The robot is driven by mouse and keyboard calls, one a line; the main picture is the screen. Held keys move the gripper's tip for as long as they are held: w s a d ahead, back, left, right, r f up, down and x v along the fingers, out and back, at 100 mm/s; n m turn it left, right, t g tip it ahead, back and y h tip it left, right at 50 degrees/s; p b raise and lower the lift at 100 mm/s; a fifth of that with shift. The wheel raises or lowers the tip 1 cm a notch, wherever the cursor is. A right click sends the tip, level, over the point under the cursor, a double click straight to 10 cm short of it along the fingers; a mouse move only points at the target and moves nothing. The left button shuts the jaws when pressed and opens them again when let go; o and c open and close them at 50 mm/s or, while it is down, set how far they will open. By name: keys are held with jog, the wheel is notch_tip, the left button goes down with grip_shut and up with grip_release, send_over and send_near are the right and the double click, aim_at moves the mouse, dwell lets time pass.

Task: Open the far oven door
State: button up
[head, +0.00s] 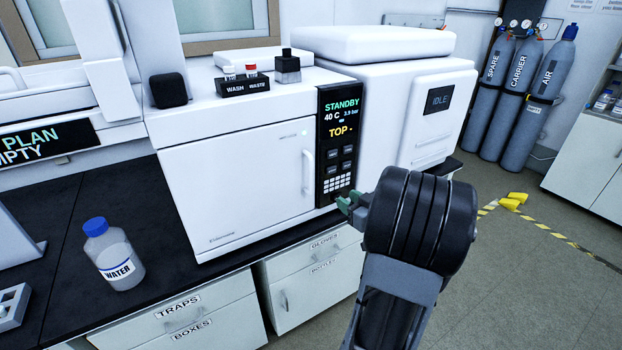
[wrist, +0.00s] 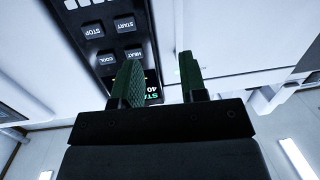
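A white oven door (head: 243,180) is shut on the front of a white chromatograph in the head view. Its upright white handle (head: 307,171) is near the door's right edge. Only this one oven door shows clearly, and I cannot tell whether it is the far one. My gripper (head: 350,203) is right of the handle, in front of the lower end of the control panel, apart from the handle. In the wrist view my gripper (wrist: 160,80) has its two green fingers apart, with nothing between them. The handle is not clear there.
The control panel (head: 339,143) reads STANDBY, 40 C, TOP, and also shows upside down in the wrist view (wrist: 110,45). A water bottle (head: 113,255) stands on the black bench (head: 160,285) left of the door. Gas cylinders (head: 515,95) stand at the back right. The floor at right is mostly clear.

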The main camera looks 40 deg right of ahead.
jog(key=a+r+y, duration=0.1)
jog(key=a+y, duration=0.1)
send_over(311, 192)
jog(key=shift+w+d+r+t+p, duration=0.2)
jog(key=shift+w+r+t+p, duration=0.1)
jog(key=shift+t+p, duration=0.1)
dwell(0.3)
grip_shut()
dwell(0.4)
